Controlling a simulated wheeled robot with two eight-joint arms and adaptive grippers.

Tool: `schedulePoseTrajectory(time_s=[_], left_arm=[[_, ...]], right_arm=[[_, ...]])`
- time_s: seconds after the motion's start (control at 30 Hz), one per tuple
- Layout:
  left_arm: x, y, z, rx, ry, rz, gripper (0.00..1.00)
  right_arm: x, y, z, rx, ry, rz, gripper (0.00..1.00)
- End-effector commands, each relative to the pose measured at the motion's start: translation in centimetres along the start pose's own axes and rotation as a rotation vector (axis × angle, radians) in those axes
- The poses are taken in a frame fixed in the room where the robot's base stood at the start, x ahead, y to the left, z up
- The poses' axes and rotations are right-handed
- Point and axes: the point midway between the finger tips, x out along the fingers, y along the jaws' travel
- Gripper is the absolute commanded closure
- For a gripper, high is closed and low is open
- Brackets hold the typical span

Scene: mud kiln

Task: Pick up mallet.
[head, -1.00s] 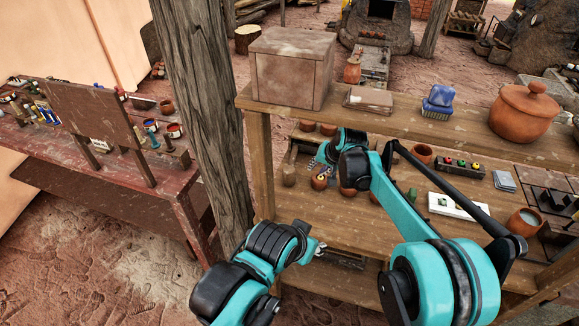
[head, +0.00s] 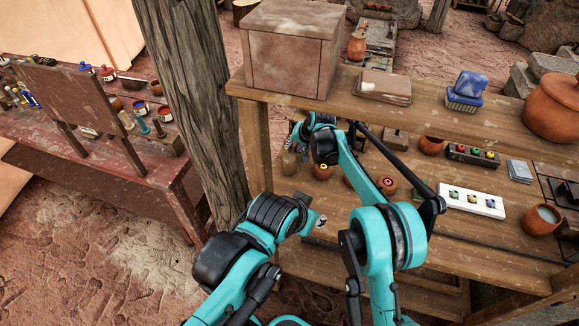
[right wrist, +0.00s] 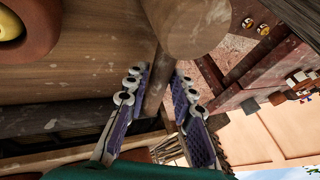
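The mallet shows in the right wrist view, with a thick, pale wooden cylindrical head (right wrist: 188,25) at the top and a thinner handle (right wrist: 156,92) running down from it. My right gripper (right wrist: 160,80) is open, its two padded fingers on either side of the handle. I cannot tell if either finger touches it. In the head view my right gripper (head: 298,148) reaches onto the lower shelf, by the mallet's head (head: 289,164), which is small and partly hidden there. My left arm ends near the shelf's front edge; its fingers are not clearly visible.
The upper shelf (head: 420,108) carries a box (head: 290,60), a blue brush (head: 465,92) and a clay pot (head: 555,105), above my right arm. Clay cups and a white tray (head: 472,199) stand on the lower shelf. A wooden post (head: 192,100) rises at the left.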

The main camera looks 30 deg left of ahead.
Motion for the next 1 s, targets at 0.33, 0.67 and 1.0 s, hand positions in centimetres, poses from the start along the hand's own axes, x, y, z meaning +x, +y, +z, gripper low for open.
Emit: schedulePoseTrajectory(time_s=[0.33, 0.67, 1.0], left_arm=[[0.7, 0.0, 0.5, 0.000, 0.000, 0.000, 0.60], [0.7, 0.0, 0.5, 0.000, 0.000, 0.000, 0.60], [0.0, 0.0, 0.0, 0.000, 0.000, 0.000, 0.60]], right_arm=[[2.0, 0.0, 0.0, 0.000, 0.000, 0.000, 0.76], [1.9, 0.0, 0.0, 0.000, 0.000, -0.001, 1.00], [0.5, -0.7, -0.6, 0.000, 0.000, -0.001, 1.00]])
